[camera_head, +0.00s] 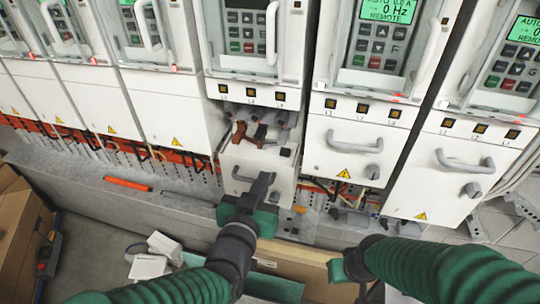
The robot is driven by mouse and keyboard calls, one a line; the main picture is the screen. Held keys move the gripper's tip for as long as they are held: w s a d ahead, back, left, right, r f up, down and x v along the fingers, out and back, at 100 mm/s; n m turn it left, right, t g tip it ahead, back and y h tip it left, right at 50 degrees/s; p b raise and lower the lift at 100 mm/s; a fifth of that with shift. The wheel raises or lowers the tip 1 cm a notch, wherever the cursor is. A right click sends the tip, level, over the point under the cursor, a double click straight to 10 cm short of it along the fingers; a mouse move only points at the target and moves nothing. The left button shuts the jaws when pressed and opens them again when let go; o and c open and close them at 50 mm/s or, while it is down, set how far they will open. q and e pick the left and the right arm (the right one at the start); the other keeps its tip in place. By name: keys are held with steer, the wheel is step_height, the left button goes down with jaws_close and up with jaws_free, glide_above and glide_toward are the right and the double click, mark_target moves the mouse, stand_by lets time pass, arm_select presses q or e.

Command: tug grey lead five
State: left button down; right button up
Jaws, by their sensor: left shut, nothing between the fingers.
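The middle drive's lower white front (258,163) stands lower than its neighbours, and a row of terminals shows above it. A brown lead (239,132) bends out at the left of the row. Grey lead ends (282,118) sit to its right, small and crowded; I cannot tell which is number five. My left gripper (264,182) is shut and empty, in front of the lowered white front by its grey handle (243,176), below the leads. I cannot tell whether it touches the front. My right gripper (350,268) is at the bottom, partly hidden, its fingers unclear.
An orange strip (128,184) lies on the grey ledge (165,197). A cardboard box (20,235) is at left, and white pieces (148,267) lie on the floor.

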arm_select(q)
step_height(320, 180, up, 4)
steer(key=d+t, duration=0.2)
steer(key=p, duration=0.1)
glide_toward(285, 130)
steer(key=shift+h, duration=0.3)
steer(key=x, duration=0.3)
steer(key=r+x, duration=0.1)
steer(key=x, duration=0.1)
steer(key=shift+w, duration=0.15)
steer(key=shift+a, duration=0.1)
steer(key=shift+f+b, duration=0.4)
steer(key=shift+f, duration=0.15)
